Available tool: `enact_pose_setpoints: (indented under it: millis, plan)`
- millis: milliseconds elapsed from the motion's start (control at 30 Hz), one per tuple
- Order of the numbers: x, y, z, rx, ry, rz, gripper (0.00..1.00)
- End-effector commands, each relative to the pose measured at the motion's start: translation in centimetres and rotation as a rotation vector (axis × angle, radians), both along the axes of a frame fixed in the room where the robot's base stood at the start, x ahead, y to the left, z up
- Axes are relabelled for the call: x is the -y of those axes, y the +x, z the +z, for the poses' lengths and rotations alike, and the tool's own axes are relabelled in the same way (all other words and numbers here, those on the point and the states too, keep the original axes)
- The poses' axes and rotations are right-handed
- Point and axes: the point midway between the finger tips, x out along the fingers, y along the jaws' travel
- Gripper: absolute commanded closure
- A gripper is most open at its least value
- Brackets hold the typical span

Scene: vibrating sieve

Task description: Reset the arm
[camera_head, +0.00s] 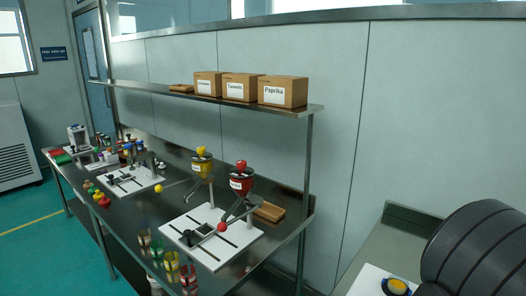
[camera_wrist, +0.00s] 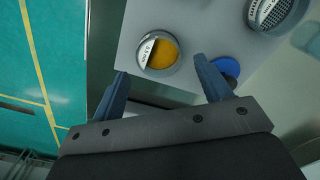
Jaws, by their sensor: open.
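In the wrist view my gripper (camera_wrist: 162,88) is open, its two blue-grey fingers spread wide with nothing between their tips. Just beyond the fingertips is a round metal sieve pan (camera_wrist: 160,53) with orange-yellow material and a white label, on a light grey surface. A dark blue disc (camera_wrist: 226,68) lies partly behind the right finger. In the head view a large dark part of my arm fills the lower right corner, and the gripper is not visible there. A yellow-topped round item (camera_head: 397,286) shows beside the arm on a white plate.
A metal mesh sieve (camera_wrist: 270,12) stands at the upper right of the wrist view. In the head view a long steel bench (camera_head: 160,205) holds white stands, hoppers and jars. Its shelf (camera_head: 225,102) carries boxes, one labelled Paprika (camera_head: 283,91). Green floor (camera_wrist: 45,60) lies left.

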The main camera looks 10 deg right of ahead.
Motion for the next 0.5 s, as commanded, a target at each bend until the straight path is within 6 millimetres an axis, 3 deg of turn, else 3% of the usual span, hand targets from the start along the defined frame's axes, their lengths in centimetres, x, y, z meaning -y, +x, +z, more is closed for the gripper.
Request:
enact_pose_setpoints:
  millis: [200, 500]
  plan:
    - [0.0, 0.0, -2.7, 0.0, 0.0, 0.0, 0.29]
    - [0.1, 0.0, 3.9, 0.0, -0.004, 0.0, 0.29]
